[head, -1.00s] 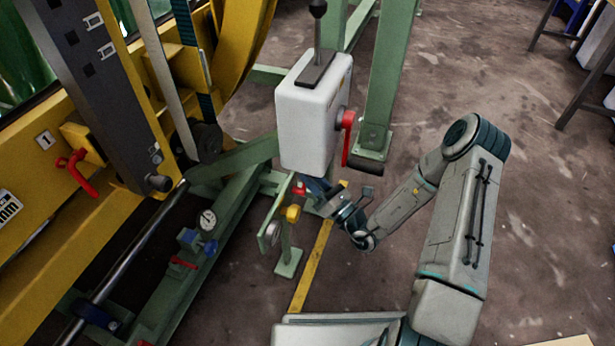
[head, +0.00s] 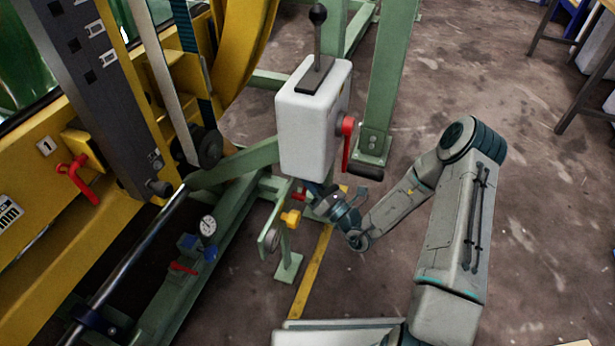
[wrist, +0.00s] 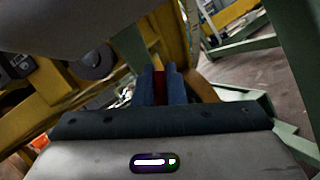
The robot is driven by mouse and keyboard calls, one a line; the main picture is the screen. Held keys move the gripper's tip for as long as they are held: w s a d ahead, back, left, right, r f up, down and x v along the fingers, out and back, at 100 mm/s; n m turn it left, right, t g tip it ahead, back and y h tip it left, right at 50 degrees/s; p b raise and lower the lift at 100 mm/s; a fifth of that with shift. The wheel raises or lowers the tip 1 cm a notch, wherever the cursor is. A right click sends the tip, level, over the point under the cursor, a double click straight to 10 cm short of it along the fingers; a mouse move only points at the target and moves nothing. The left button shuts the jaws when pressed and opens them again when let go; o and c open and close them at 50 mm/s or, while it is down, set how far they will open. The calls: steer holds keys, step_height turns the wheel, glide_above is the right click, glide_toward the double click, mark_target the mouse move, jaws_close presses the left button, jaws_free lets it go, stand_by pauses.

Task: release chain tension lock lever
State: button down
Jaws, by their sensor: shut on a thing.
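My gripper (head: 311,190) is below the white control box, low beside a green post. It is shut on a small red lever (head: 298,196), most likely the chain tension lock lever. In the wrist view the lever (wrist: 160,82) shows as a dark red strip between the two blue fingers (wrist: 160,72). Its base and far end are hidden by the fingers. A yellow knob (head: 290,218) sits just below and left of the lever on the same green stand.
The white box (head: 308,130) with a black-knobbed stick and a red crank (head: 347,140) stands right above my gripper. A pressure gauge (head: 208,225) and a green rail are to the left. Another red lever (head: 78,178) is on the yellow frame (head: 40,265).

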steer(key=shift+w+d+r+m+p, duration=0.15)
steer(key=shift+m+p, duration=0.35)
steer(key=shift+p, duration=0.25)
steer(key=shift+f+h, duration=0.3)
steer(key=shift+h, duration=0.1)
steer(key=c, duration=1.5)
jaws_free()
steer(key=p+v, duration=0.3)
steer(key=v, duration=1)
steer(key=shift+s+d+f, duration=0.2)
steer(key=shift+s+d, duration=0.05)
steer(key=shift+c, duration=0.3)
